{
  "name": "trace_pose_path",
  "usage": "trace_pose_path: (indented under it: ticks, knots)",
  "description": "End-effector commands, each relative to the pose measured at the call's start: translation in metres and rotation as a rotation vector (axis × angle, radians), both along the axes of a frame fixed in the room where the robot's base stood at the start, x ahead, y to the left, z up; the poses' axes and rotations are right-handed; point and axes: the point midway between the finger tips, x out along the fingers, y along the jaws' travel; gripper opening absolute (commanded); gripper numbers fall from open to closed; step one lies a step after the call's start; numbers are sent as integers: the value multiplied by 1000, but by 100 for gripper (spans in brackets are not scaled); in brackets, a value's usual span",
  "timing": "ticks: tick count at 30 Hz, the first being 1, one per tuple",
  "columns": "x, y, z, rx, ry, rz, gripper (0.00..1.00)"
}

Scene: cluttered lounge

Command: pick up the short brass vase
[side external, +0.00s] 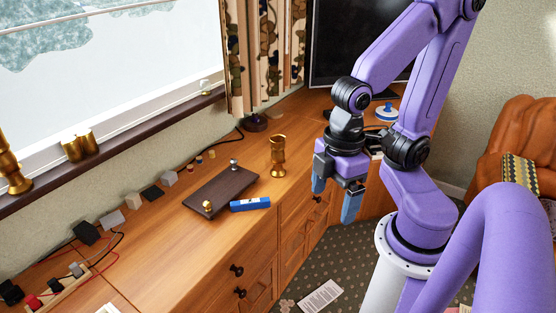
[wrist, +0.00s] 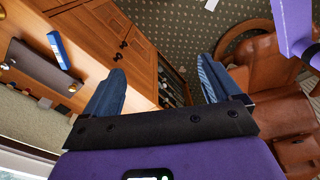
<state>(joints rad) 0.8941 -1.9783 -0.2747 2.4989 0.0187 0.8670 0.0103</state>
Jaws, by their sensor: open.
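A short brass vase (side external: 278,155) with a flared top and narrow waist stands upright on the wooden cabinet top, just behind a blue box. I cannot make it out in the wrist view. My gripper (side external: 335,200) is open and empty, pointing down in front of the cabinet's edge, to the right of the vase and apart from it. In the wrist view its two blue fingers (wrist: 162,75) are spread, with cabinet front and floor beyond them.
A blue box (side external: 250,204) and a dark board (side external: 220,190) with small items lie left of the vase. Other brass pieces (side external: 78,147) stand on the windowsill. Small blocks and cables line the wall. A brown leather armchair (side external: 515,150) is at right.

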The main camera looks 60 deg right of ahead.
Motion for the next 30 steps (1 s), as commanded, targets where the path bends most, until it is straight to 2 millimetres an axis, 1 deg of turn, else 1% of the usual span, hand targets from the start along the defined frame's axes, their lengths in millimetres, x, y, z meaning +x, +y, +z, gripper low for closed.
trace_pose_path:
  ticks: [2,5,6,8,9,11,13,16,18,20,21,23,24,26,27,29,30]
  knots:
    - [10,13,-9,35,5,-62,91]
    - [30,36,-25,106,3,-190,91]
    - [41,45,-33,138,-1,-254,91]
    - [59,57,-44,185,-12,-350,91]
    - [72,63,-52,215,-24,-416,91]
    - [92,70,-64,258,-46,-516,91]
    - [117,74,-79,304,-80,-633,91]
    - [154,71,-100,362,-145,-801,91]
    - [179,64,-115,395,-202,-914,91]
    - [200,53,-127,421,-260,-1007,91]
    - [212,45,-136,434,-300,-1069,91]
    - [231,29,-147,453,-369,-1158,91]
    - [242,17,-155,463,-419,-1213,91]
    - [256,-3,-166,473,-497,-1290,91]
    - [265,-17,-172,479,-554,-1338,91]
    - [274,-40,-181,482,-642,-1402,91]
    - [279,-57,-187,482,-706,-1441,91]
